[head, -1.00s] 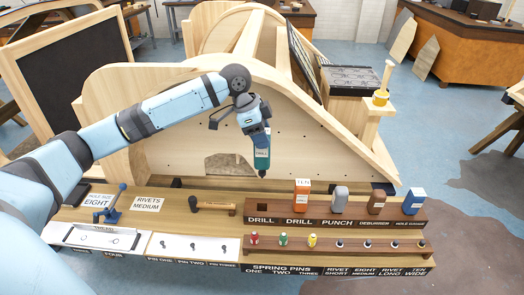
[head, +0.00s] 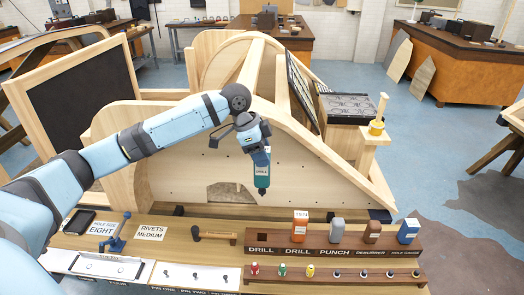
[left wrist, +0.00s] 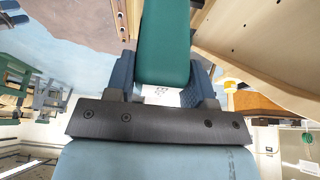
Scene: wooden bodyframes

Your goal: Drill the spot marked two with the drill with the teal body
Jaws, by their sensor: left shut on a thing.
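The drill with the teal body (head: 262,172) is held in my left gripper (head: 260,148), bit end pointing down, in front of the wooden bodyframe panel (head: 310,185). The teal body also fills the top middle of the left wrist view (left wrist: 164,40), between the blue fingers. The panel has several small dark holes and a cut-out low down. I cannot make out a mark reading two on it. The drill is above the workbench; whether it touches the panel cannot be told. My right gripper is in neither view.
A wooden tool rack (head: 340,240) along the bench holds an orange drill (head: 300,226), a grey punch (head: 337,230) and other tools, with one empty drill slot. A hammer (head: 213,235) and blue clamp-like tool (head: 118,235) lie left. Several coloured pins stand in front.

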